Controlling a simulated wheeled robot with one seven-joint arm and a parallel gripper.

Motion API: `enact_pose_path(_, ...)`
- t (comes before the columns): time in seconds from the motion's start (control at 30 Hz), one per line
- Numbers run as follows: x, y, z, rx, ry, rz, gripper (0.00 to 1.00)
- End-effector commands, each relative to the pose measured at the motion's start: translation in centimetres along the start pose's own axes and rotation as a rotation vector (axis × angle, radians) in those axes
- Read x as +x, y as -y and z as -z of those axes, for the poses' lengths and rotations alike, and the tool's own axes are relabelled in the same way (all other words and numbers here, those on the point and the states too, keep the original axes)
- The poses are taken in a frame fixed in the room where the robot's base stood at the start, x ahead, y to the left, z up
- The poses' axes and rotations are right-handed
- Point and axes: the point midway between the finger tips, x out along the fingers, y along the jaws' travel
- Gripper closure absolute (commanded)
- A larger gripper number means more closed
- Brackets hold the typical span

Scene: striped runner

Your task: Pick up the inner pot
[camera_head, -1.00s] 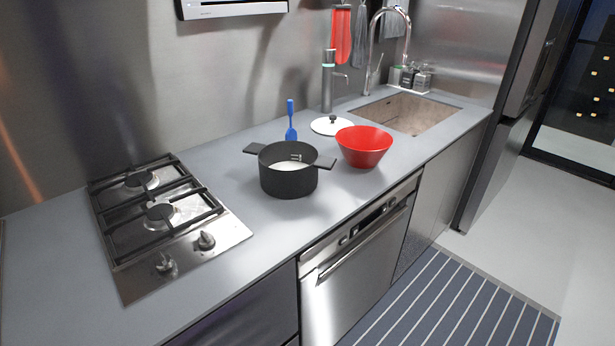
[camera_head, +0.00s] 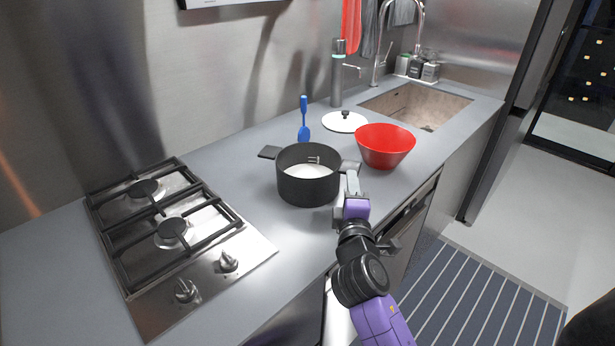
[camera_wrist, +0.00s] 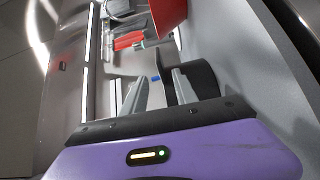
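A black pot (camera_head: 308,190) with two side handles stands upright on the grey counter. Something white (camera_head: 308,172) shows inside it, with a small grey piece at its back edge. I cannot tell whether the white part is a separate inner pot. My gripper (camera_head: 351,180) is at the pot's right handle (camera_head: 350,166), partly covering it. In the wrist view my gripper (camera_wrist: 160,92) has its two fingers apart. The dark handle (camera_wrist: 203,76) shows by the right finger; how much of it lies between the fingers is unclear.
A red bowl (camera_head: 385,150) stands close to the right of the pot. A white lid (camera_head: 344,123) and a blue spatula (camera_head: 304,122) are behind. A gas hob (camera_head: 165,235) is at left, a sink (camera_head: 412,108) at back right. Counter is clear between hob and pot.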

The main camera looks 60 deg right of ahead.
Motion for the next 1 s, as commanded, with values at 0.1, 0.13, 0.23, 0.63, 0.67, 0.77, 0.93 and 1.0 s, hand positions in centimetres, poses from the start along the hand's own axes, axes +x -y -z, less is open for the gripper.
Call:
enact_pose_path(0.1, 0.8, 0.1, -0.3, -0.033, 0.015, 0.006, 0.65)
enact_pose_path(0.13, 1.1, 0.1, -0.3, -0.034, 0.016, 0.007, 0.65)
enact_pose_path(0.23, 2.2, 0.1, -0.3, -0.032, 0.016, 0.007, 0.65)
enact_pose_path(0.63, 7.1, 0.0, 0.3, -0.029, 0.013, 0.006, 0.65)
enact_pose_path(0.67, 7.3, 0.1, 0.3, -0.029, 0.012, 0.006, 0.65)
enact_pose_path(0.77, 7.7, 0.2, 0.4, -0.029, 0.011, 0.007, 0.65)
enact_pose_path(0.93, 7.7, 0.2, 0.4, -0.028, 0.01, 0.007, 0.65)
enact_pose_path(1.0, 7.7, 0.2, 0.4, -0.028, 0.01, 0.007, 0.73)
